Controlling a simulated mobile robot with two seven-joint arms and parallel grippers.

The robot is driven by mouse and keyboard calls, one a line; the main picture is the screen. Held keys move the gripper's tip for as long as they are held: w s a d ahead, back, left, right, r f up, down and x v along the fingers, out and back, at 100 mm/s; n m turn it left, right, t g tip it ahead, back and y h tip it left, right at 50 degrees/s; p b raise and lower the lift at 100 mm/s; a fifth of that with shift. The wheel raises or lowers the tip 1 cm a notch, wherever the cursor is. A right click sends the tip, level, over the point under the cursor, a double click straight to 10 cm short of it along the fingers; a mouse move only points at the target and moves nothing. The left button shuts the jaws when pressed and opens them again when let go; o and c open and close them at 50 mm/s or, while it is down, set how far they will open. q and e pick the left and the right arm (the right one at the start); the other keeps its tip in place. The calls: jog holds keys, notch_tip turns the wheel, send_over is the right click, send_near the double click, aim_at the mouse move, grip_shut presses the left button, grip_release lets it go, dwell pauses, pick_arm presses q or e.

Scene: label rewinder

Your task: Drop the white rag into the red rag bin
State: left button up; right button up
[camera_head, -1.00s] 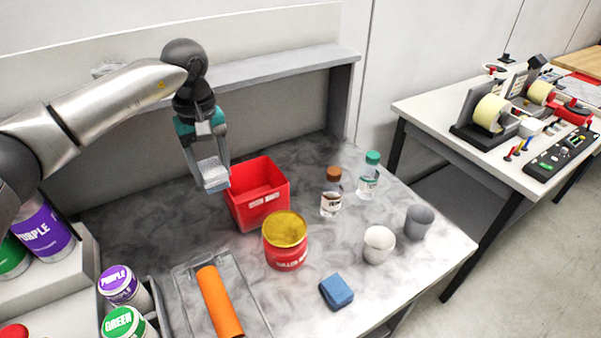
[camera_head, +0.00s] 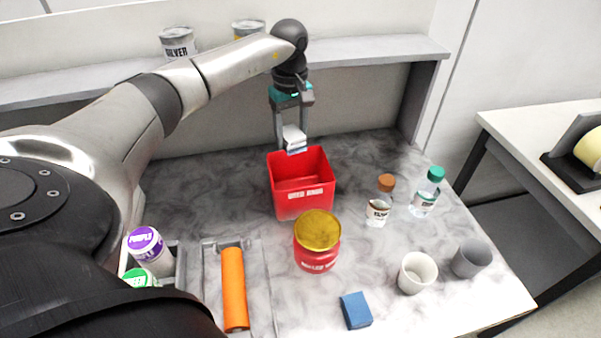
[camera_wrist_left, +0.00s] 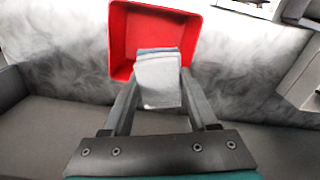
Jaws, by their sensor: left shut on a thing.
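The white rag (camera_head: 294,138) is a small folded pale cloth. My left gripper (camera_head: 294,130) is shut on the rag and holds it up at the back edge of the red rag bin (camera_head: 303,203). In the left wrist view, the rag (camera_wrist_left: 158,80) sits between the fingers of the gripper (camera_wrist_left: 157,90), and its far end overlaps the opening of the red bin (camera_wrist_left: 118,42). The part of the bin floor that shows looks bare. My right gripper is not in view.
A red can with a yellow lid (camera_head: 317,240) stands just in front of the bin. Two bottles (camera_head: 379,205) and two cups (camera_head: 417,272) are to the right. A blue block (camera_head: 356,310) and an orange roller (camera_head: 234,290) lie nearer. A shelf (camera_head: 370,50) runs behind the arm.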

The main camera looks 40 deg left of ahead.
pick_arm(q)
notch_tip(320, 180, down, 2)
jog(key=shift+f+b, duration=0.15)
jog(key=shift+b, duration=0.45)
jog(key=o, duration=1.3)
notch_tip(320, 180, up, 15)
jog(key=shift+r, duration=0.2)
